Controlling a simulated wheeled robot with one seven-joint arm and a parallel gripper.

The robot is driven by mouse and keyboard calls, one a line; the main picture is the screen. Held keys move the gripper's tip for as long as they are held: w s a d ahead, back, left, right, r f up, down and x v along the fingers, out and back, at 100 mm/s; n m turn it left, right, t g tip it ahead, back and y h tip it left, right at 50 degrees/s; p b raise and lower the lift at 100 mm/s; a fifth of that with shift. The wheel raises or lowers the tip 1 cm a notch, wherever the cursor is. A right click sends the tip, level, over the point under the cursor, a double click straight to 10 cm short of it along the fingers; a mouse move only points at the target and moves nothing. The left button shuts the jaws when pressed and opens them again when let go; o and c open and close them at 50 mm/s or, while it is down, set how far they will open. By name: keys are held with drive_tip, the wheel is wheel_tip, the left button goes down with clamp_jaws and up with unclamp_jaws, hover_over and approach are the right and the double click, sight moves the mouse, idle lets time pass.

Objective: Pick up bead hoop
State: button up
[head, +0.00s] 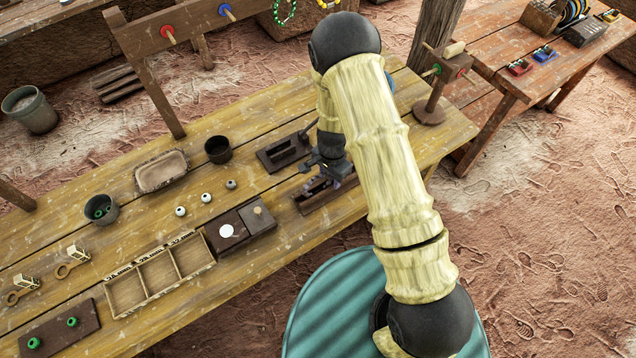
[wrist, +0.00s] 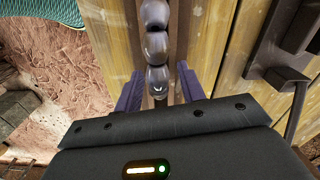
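Several shiny grey beads (wrist: 158,47) sit in a row in the wrist view, over a dark wooden strip. I cannot tell whether they form a closed hoop. My gripper (wrist: 161,76) is open, with one dark purple finger on each side of the nearest bead; contact is not clear. In the head view my gripper (head: 325,181) is low over a dark wooden trough (head: 343,192) on the long table, and my arm hides part of it. A green bead hoop (head: 285,14) hangs at the back, beside a yellow one (head: 328,3) cut off by the frame.
A dark block with a rod (head: 283,152) lies behind the trough. A dark cup (head: 218,149), a shallow tray (head: 162,172), small loose beads (head: 206,197) and a divided box (head: 158,273) stand to the left. A pegged post (head: 430,105) stands to the right.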

drive_tip(key=shift+c, duration=0.2)
clamp_jaws()
drive_tip(key=shift+r, duration=0.15)
wheel_tip(320, 180, up, 10)
drive_tip(key=shift+f+b, duration=0.1)
drive_tip(key=shift+b, duration=0.75)
drive_tip(key=shift+d+f, duration=0.1)
